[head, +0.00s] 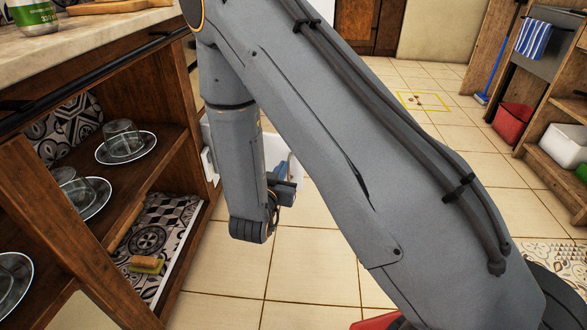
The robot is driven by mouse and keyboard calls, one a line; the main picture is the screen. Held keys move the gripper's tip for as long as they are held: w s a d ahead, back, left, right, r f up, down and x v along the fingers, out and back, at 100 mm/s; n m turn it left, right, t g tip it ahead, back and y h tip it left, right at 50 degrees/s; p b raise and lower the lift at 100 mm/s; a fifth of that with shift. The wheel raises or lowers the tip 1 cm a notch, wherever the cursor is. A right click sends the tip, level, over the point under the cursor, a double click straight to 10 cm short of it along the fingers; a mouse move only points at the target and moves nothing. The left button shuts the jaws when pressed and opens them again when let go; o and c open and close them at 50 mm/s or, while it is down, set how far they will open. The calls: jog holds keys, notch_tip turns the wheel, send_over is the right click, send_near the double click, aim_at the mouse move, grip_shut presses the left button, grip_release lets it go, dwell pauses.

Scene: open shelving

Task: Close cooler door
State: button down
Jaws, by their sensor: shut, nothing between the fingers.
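A white, box-like thing (296,150) stands on the floor beyond my arm, with something blue at its front. It may be the cooler, but my arm hides most of it. A white edge also shows left of the arm, by the end of the wooden shelving. I cannot tell how far its door stands open. My gripper (286,190) is a small dark shape at the end of the arm, just in front of the white thing. It is shut and empty. I cannot tell whether it touches anything.
Wooden shelving (172,150) with glass bowls on plates (126,146) and a brush (146,264) stands close on the left, under a counter. A red bin (514,120) and another shelf unit stand at right. Tiled floor is clear between. Something red lies at the bottom edge.

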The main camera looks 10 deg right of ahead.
notch_tip(320, 180, down, 4)
jog(key=t+h+b, duration=0.1)
jog(key=h+b, duration=0.1)
jog(key=b, duration=0.2)
jog(key=b+x, duration=0.6)
jog(key=x, duration=0.7)
jog(key=shift+w, duration=0.3)
